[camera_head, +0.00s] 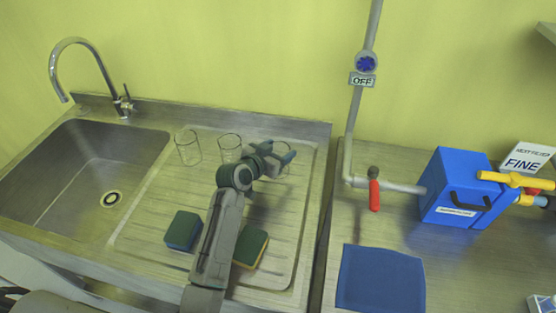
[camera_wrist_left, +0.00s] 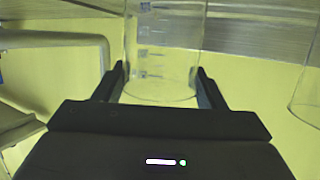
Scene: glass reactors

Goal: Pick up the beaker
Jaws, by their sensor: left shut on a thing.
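My left gripper (camera_head: 283,156) reaches over the ribbed drainboard and is shut on a clear glass beaker (camera_head: 281,171). In the left wrist view the same beaker (camera_wrist_left: 163,45), with printed marks on its wall, sits between the two fingers (camera_wrist_left: 161,82). In the head view the gripper hides part of it, and I cannot tell whether its base is off the drainboard. Two more clear beakers stand to the left, one at the far left (camera_head: 188,148) and one nearer the gripper (camera_head: 230,148). Another beaker (camera_wrist_left: 306,85) shows at the right edge of the left wrist view.
Two sponges, one left of my forearm (camera_head: 183,230) and one right (camera_head: 251,246), lie on the drainboard. A sink basin (camera_head: 75,180) with a tap (camera_head: 85,62) is at left. A red-handled valve (camera_head: 374,193), blue box (camera_head: 457,188) and blue mat (camera_head: 381,279) are right.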

